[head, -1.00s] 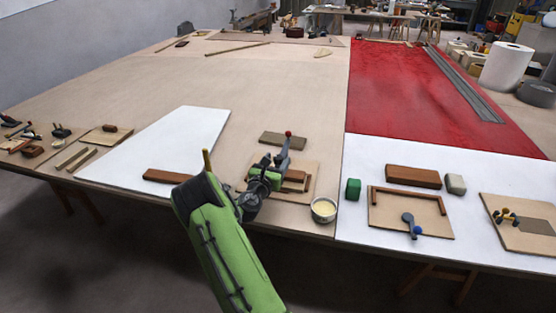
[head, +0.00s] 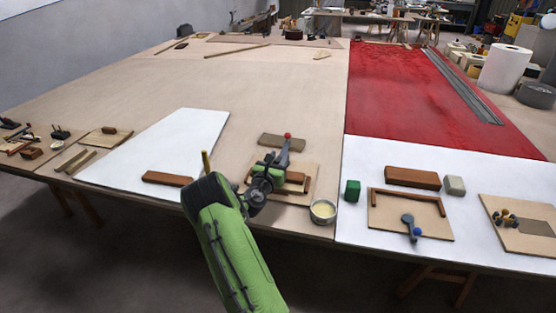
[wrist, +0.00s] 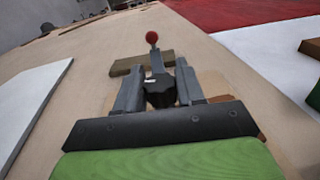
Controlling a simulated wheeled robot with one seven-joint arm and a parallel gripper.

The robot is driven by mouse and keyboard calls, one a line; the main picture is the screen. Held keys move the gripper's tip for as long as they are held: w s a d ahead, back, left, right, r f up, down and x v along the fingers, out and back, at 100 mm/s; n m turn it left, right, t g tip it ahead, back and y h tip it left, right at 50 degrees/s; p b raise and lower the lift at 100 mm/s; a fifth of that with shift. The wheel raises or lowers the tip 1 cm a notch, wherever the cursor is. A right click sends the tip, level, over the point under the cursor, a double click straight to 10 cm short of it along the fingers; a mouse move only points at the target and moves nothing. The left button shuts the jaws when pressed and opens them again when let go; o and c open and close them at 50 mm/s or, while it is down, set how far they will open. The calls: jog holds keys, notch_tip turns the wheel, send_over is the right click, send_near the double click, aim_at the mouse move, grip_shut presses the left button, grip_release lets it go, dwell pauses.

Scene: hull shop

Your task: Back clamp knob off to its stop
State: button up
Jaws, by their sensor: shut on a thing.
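The black clamp knob (wrist: 160,92) sits between the two grey fingers of my gripper (wrist: 159,88) in the wrist view. The fingers are shut on its sides, and a small white mark shows on its top. Beyond it a grey lever with a red ball end (wrist: 152,38) stands up. In the head view my gripper (head: 275,164) is over the clamp's wooden base board (head: 304,189) near the table's front edge. The red ball (head: 287,135) shows just past the fingers. My gripper hides the knob in that view.
A tin of pale contents (head: 323,211) stands just right of the base board. An olive-brown block (head: 270,140) lies behind it. A green block (head: 353,190) and another board with a blue-knobbed lever (head: 410,222) are to the right. The white sheet (head: 160,150) to the left is mostly bare.

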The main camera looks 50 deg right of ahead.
jog(key=shift+t, duration=0.3)
